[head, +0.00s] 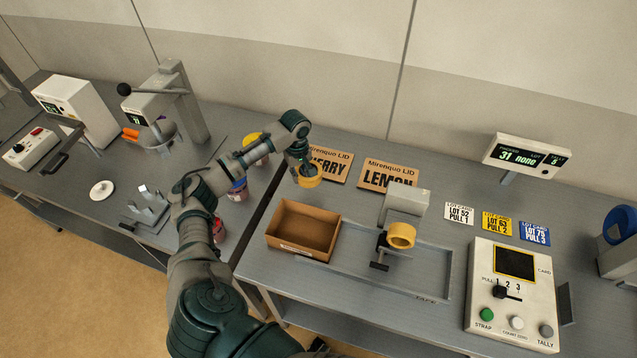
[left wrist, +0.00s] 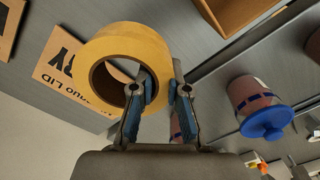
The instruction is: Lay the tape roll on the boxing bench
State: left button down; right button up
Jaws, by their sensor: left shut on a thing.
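My left gripper (head: 303,168) is shut on a yellow tape roll (head: 309,181). In the left wrist view the roll (left wrist: 150,47) has one side of its ring between the fingertips (left wrist: 165,88), and its round hole faces the camera. The roll is over the back left part of the grey right-hand bench (head: 350,210), in front of the cherry lid and behind the open cardboard box. Whether it touches the bench is unclear. My right gripper is out of view.
The open box (head: 303,229) stands in front of the roll. Cherry and lemon lids (head: 388,177) lie behind. A tape dispenser (head: 407,204) with another yellow roll (head: 401,236) stands right. Jars, one blue-lidded (left wrist: 262,120), stand on the left bench, across a gap.

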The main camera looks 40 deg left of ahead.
pick_arm(q)
send_over(295, 197)
jog(key=f, duration=0.5)
jog(key=shift+s+a+f, duration=0.1)
jog(key=shift+a+f, duration=0.05)
jog(key=shift+a, duration=0.15)
jog(key=f, duration=0.4)
jog(key=shift+w+f, duration=0.25)
jog(key=shift+w, duration=0.15)
jog(key=shift+d+f, duration=0.1)
jog(key=shift+d, duration=0.2)
jog(key=shift+s+d+r, duration=0.25)
jog(key=shift+d+r, duration=0.05)
jog(key=shift+d, duration=0.4)
jog(key=shift+f, duration=0.1)
jog(key=c, duration=1.2)
grip_release()
jog(key=shift+w+a+f, duration=0.1)
jog(key=shift+a+f, duration=0.2)
jog(key=shift+a, duration=0.3)
jog(key=shift+o, duration=0.2)
jog(key=shift+a+f, duration=0.1)
jog(key=shift+a, duration=0.25)
jog(key=shift+d, duration=0.3)
notch_tip(295, 197, up, 13)
jog(key=shift+f, duration=0.2)
jog(key=shift+f, duration=0.1)
